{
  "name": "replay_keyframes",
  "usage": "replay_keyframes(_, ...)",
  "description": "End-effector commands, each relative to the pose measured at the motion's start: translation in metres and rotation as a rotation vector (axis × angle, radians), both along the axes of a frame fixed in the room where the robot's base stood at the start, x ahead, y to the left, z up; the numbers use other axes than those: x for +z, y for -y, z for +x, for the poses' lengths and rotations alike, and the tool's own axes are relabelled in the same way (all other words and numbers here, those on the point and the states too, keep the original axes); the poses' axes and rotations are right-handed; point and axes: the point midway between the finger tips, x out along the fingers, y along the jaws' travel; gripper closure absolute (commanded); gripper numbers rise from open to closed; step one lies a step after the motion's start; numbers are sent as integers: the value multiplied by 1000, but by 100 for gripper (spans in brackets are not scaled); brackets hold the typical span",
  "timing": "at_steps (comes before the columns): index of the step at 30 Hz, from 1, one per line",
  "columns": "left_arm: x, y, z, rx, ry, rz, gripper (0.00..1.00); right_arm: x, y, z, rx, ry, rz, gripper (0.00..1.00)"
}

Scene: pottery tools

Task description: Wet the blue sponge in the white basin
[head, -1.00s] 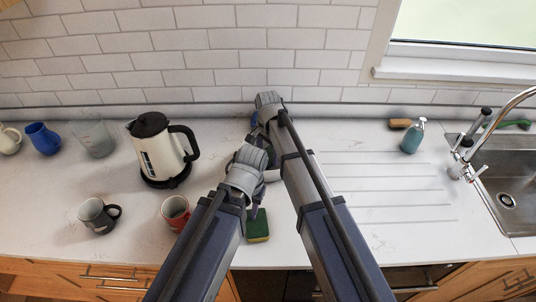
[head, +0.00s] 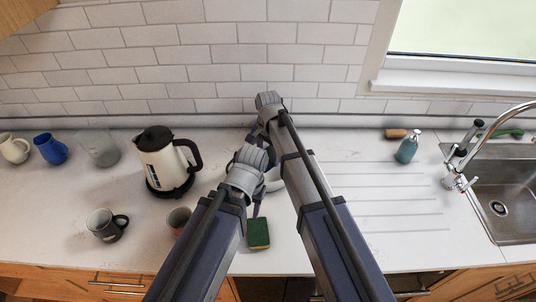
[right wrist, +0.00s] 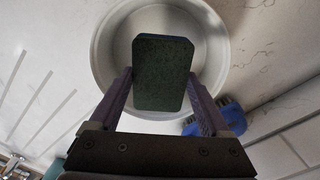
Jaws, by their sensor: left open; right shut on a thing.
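In the right wrist view, my right gripper (right wrist: 159,78) is shut on a sponge (right wrist: 163,72) with a dark green face toward the camera. In the head view the basin (head: 274,186) is mostly hidden behind my arms. My left gripper (head: 257,207) is open, just behind a green and yellow sponge (head: 258,233) at the counter's front.
A blue brush-like thing (right wrist: 228,114) lies beside the basin. A teal soap bottle (head: 407,148) and the sink (head: 504,207) are right. The ribbed drainboard is clear.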

Motion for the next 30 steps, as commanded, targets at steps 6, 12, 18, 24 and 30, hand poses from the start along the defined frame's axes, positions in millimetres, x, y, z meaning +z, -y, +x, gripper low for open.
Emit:
replay_keyframes(6,16,0,0,0,0,0,50,16,0,0,0,0,0,35)
replay_keyframes(12,27,0,0,1,0,0,50,27,0,0,0,0,0,35)
replay_keyframes(18,39,0,0,4,0,-1,50,39,0,0,0,0,0,35)
replay_keyframes(24,43,0,0,5,0,-1,50,43,0,0,0,0,0,35)
replay_keyframes(30,42,0,0,5,0,-1,50,42,0,0,0,0,0,35)
